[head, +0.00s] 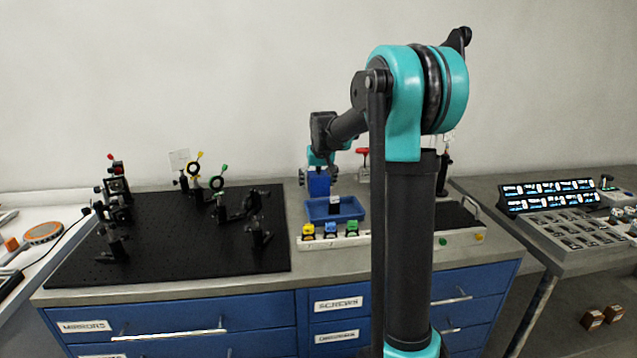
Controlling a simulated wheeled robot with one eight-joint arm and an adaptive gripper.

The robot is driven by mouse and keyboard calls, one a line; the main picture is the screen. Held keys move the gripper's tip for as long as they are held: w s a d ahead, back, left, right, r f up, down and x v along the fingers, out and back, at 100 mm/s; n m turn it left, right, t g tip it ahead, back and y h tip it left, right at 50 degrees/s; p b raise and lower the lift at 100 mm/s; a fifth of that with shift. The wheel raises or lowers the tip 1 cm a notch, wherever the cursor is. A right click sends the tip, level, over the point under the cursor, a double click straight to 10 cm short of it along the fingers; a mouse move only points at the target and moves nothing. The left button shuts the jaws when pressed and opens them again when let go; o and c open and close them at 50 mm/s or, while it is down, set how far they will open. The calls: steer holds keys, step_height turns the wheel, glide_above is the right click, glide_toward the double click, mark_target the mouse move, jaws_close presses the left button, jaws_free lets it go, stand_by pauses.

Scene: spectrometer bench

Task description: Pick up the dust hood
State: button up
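My gripper (319,178) hangs at the end of my arm over the back of the bench, right of the black breadboard. Its fingers show small, to the left and right of a blue block-like thing (319,186). I cannot tell whether they touch it or it stands behind them. No thing is clearly recognisable as the dust hood. A red-topped thing (362,152) stands just right of the gripper, partly hidden by my arm. My arm's dark column hides part of the bench behind it.
A blue tray (312,212) holding a small item lies in front of the gripper. A pale strip (340,242) bears yellow, blue and green parts. Several optic mounts stand on the black breadboard (170,255). A module rack (570,235) stands right.

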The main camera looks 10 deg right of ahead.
steer(key=c, duration=0.9)
steer(key=shift+c, duration=0.2)
